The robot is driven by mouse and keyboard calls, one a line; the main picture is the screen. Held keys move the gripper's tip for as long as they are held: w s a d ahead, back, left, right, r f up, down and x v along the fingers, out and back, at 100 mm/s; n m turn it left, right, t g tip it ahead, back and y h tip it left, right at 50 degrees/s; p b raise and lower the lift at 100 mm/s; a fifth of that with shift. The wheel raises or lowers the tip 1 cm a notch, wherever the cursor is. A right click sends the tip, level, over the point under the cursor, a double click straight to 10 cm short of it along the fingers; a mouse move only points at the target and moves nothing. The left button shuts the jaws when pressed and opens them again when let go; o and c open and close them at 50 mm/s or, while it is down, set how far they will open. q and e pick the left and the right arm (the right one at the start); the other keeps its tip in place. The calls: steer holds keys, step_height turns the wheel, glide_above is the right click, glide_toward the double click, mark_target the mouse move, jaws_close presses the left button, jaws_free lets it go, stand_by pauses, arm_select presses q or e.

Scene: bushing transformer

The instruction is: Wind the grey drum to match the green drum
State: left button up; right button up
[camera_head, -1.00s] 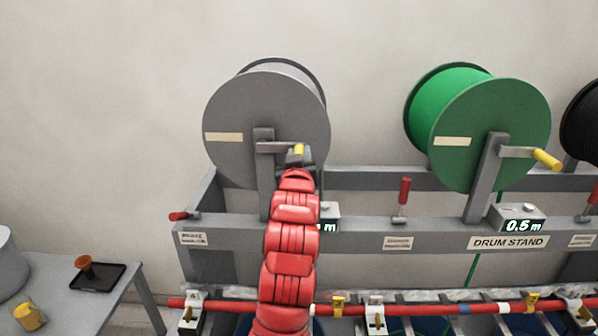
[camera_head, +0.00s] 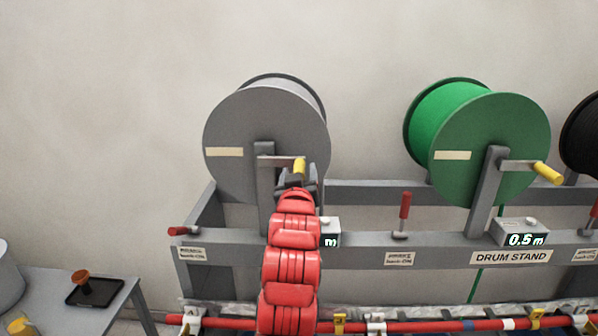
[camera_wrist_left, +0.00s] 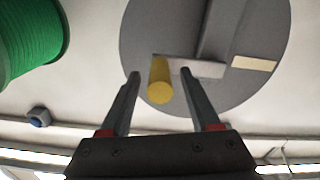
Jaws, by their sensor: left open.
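The grey drum (camera_head: 262,130) sits on the drum stand at the left, with a yellow crank handle (camera_head: 300,166) at its front. My left gripper (camera_head: 297,178) is at this handle. In the left wrist view its two fingers (camera_wrist_left: 160,75) are open, one on each side of the yellow handle (camera_wrist_left: 159,82), with gaps between. The green drum (camera_head: 490,140) stands to the right with its own yellow handle (camera_head: 547,172). The green drum's counter (camera_head: 522,238) reads 0.5 m. The grey drum's counter (camera_head: 330,238) is mostly hidden by my left arm; only "m" shows. My right gripper is not in view.
A red-handled lever (camera_head: 404,207) stands upright between the drums; another red lever (camera_head: 180,230) lies sideways at the stand's left end. A black drum (camera_head: 582,135) is at the right edge. A side table (camera_head: 55,300) with a black tray is at lower left.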

arm_select(q)
steer(key=s+b, duration=0.8)
steer(key=s, duration=0.7)
